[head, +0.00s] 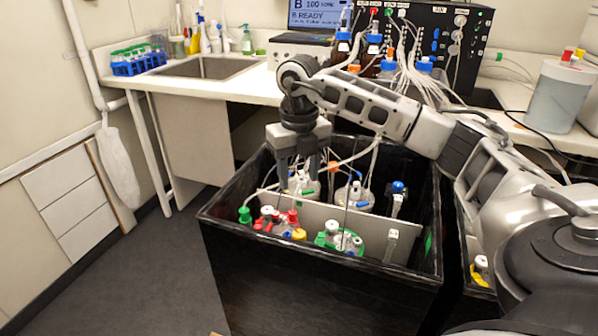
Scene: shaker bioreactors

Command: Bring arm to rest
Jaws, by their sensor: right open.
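My right arm comes in from the right and reaches over the black open-topped box (330,290). My right gripper (298,172) points down into the back left part of the box. Its two fingers are apart. Between and just below the fingertips is a clear vessel with a white top (303,186); I cannot tell whether the fingers touch it. My left gripper is not in view.
A grey divider (290,205) splits the box. A second flask (354,196) and a blue-capped part (398,188) stand behind it, with coloured caps in front. Tubes run up to a black control unit (470,45) on the bench. Floor at left is clear.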

